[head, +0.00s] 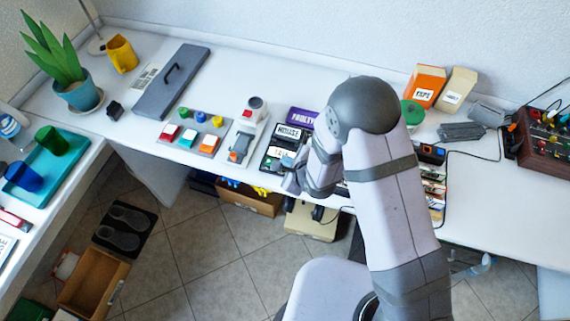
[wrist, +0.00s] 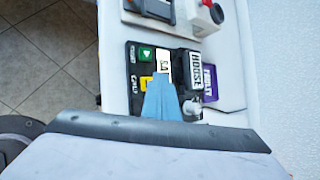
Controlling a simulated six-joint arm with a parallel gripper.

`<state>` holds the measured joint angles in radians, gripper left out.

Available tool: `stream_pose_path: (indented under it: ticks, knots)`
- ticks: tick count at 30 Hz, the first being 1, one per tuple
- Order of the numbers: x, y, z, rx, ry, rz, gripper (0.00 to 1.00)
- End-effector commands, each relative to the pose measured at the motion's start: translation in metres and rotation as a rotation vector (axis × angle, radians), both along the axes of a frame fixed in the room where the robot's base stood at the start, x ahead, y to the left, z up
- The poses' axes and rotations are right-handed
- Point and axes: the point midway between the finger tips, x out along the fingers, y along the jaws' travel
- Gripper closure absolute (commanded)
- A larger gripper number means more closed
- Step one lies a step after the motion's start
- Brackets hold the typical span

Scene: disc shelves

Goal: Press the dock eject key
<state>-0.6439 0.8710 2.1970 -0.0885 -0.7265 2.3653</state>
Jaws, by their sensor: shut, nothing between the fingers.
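The dock (head: 265,165) is a black unit on the white counter, just left of my arm in the head view. In the wrist view the dock (wrist: 133,62) shows a green key (wrist: 147,54) with a triangle mark and a yellow key (wrist: 146,80) beside it. Small lettering by the keys is too blurred to read, so I cannot tell which is the eject key. My gripper (wrist: 160,88) is shut and empty, its blue fingers reaching over the dock beside the yellow key and partly covering it. Contact cannot be told. In the head view my gripper (head: 288,162) is largely hidden by my wrist.
A white label reading HOUSE (wrist: 195,68) and a purple FAULTY piece (wrist: 209,83) lie beside the dock.

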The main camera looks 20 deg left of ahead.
Motion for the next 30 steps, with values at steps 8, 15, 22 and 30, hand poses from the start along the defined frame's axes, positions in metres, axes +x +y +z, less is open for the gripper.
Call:
stream_pose_path:
  ticks: [8,15,22,30]
  knots:
    - [0.000,0.000,0.020,0.001,-0.001,0.000,1.00]
    - [0.000,0.000,0.041,0.000,0.000,0.000,1.00]
    - [0.000,0.000,0.051,0.000,0.000,0.000,1.00]
    - [0.000,0.000,0.050,0.000,0.000,0.000,1.00]
